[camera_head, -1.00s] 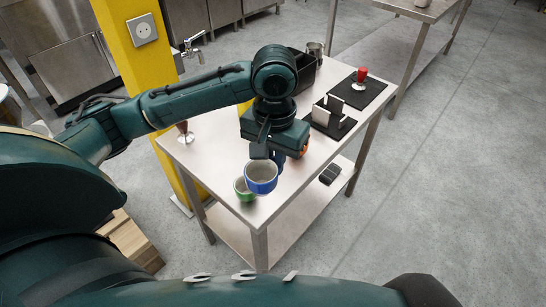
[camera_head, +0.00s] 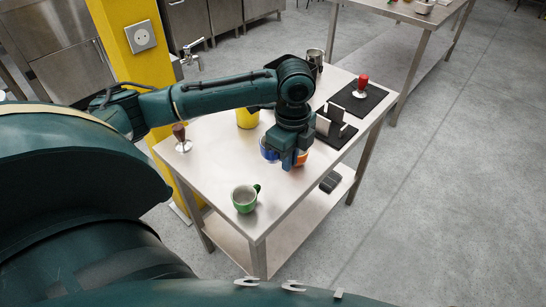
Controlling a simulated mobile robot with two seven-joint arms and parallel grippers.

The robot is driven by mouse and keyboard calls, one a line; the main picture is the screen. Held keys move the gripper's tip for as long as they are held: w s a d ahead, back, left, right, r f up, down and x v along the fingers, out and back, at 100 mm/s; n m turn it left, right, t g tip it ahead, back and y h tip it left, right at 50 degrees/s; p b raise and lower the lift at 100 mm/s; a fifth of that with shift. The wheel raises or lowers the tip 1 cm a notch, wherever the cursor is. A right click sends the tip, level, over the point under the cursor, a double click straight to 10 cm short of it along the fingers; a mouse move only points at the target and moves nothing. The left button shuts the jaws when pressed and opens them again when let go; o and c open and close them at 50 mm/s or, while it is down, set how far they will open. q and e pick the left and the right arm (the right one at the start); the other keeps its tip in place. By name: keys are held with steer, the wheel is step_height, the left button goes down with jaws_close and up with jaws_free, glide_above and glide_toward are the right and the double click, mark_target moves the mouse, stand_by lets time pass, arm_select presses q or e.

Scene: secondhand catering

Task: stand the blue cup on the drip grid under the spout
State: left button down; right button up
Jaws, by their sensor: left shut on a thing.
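The blue cup (camera_head: 267,151) is partly hidden by my left gripper (camera_head: 289,162), which is shut on it above the steel table (camera_head: 215,168). The cup is at the gripper's left side; whether its base touches the table cannot be told. A metal tap-like spout (camera_head: 190,50) shows at the upper left, beside the yellow post. I cannot make out a drip grid for certain. My right gripper is not in view.
A green cup (camera_head: 244,199) stands at the table's near corner. An orange cup (camera_head: 302,158) is close beside my gripper. A yellow container (camera_head: 247,118) stands behind my arm. A brown-handled tamper (camera_head: 181,138) is at left, a red-handled one (camera_head: 362,86) on a black mat at right.

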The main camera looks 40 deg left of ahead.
mark_target(287, 194)
arm_select(q)
steer(key=shift+a+f+m, duration=0.15)
steer(key=shift+f+m, duration=0.15)
steer(key=shift+f, duration=0.05)
step_height(287, 194, down, 4)
steer(key=shift+r, duration=0.1)
step_height(287, 194, down, 5)
steer(key=shift+f+b, duration=0.2)
steer(key=shift+b, duration=0.35)
steer(key=shift+f, duration=0.15)
steer(key=shift+f, duration=0.1)
steer(key=c, duration=1.5)
jaws_free()
